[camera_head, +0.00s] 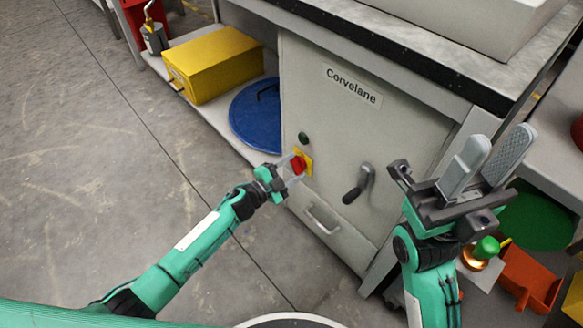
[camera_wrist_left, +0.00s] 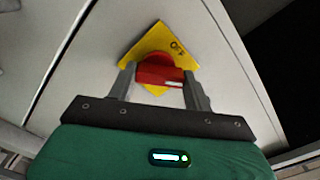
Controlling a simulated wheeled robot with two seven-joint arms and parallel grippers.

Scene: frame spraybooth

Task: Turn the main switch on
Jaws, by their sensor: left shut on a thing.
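The main switch is a red rotary knob (camera_head: 297,165) on a yellow plate (camera_head: 307,155), low on the front of a grey cabinet. The left wrist view shows the knob (camera_wrist_left: 160,72) and the plate (camera_wrist_left: 158,38) close up, with the lettering "OFF" at the plate's upper right. A pale mark on the knob lies roughly level across that picture. My left gripper (camera_head: 291,167) is shut on the knob, one finger on each side; it also shows in the left wrist view (camera_wrist_left: 160,80). My right gripper (camera_head: 497,152) is open and empty, raised at the right.
The cabinet (camera_head: 350,125), marked "Corvelane", also carries a dark green button (camera_head: 304,138), a black lever (camera_head: 358,185) and a drawer handle (camera_head: 322,218). A yellow box (camera_head: 213,64) and a blue lid (camera_head: 258,115) are to its left. Open floor (camera_head: 90,130) lies at left.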

